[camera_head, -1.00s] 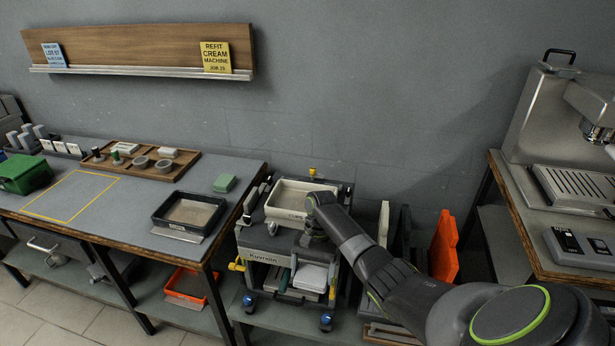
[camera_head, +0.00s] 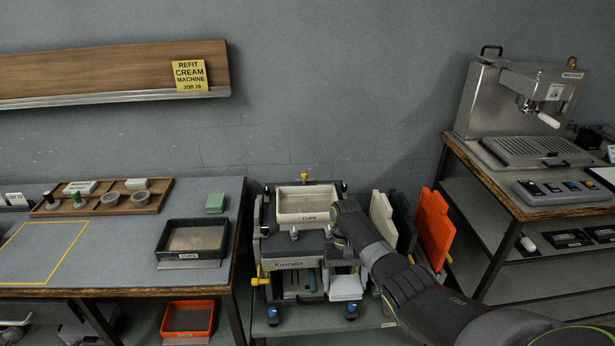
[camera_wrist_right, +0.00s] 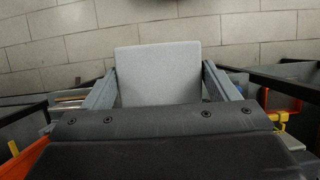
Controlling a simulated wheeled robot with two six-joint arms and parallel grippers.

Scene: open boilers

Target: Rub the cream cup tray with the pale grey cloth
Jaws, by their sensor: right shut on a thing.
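My right gripper (camera_head: 338,243) is beside the tray's right front corner, at the end of my arm coming in from the right. In the right wrist view, the pale grey cloth (camera_wrist_right: 158,76) is a flat light pad between the two fingers of my right gripper (camera_wrist_right: 160,88), which is shut on it. My left gripper is not in view.
A black tray (camera_head: 160,247) is on the left bench. Orange and dark panels (camera_head: 432,225) stand right of the cart.

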